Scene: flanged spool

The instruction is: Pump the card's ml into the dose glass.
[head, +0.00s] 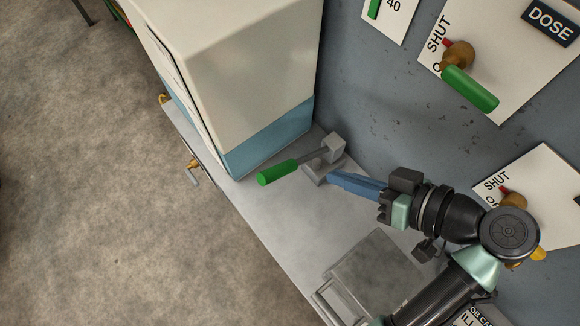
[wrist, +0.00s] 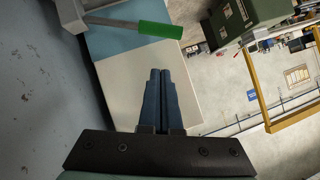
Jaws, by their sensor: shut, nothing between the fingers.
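The pump lever has a green grip (head: 277,172) and a grey rod on a grey block (head: 325,165) on the bench. The grip also shows in the wrist view (wrist: 160,30), near the top. My gripper (head: 331,178) is shut and empty, its blue fingers beside the block and apart from the grip. In the wrist view its fingertips (wrist: 160,72) are together. The DOSE valve's green handle (head: 470,90) slants down right; its red tip lies by SHUT. I cannot clearly identify the dose glass.
A large cream and blue box (head: 235,80) stands left of the lever. A clear square container (head: 375,275) sits on the grey bench (head: 270,215). A second SHUT valve panel (head: 545,170) is partly behind my arm. The bench edge drops to open floor at left.

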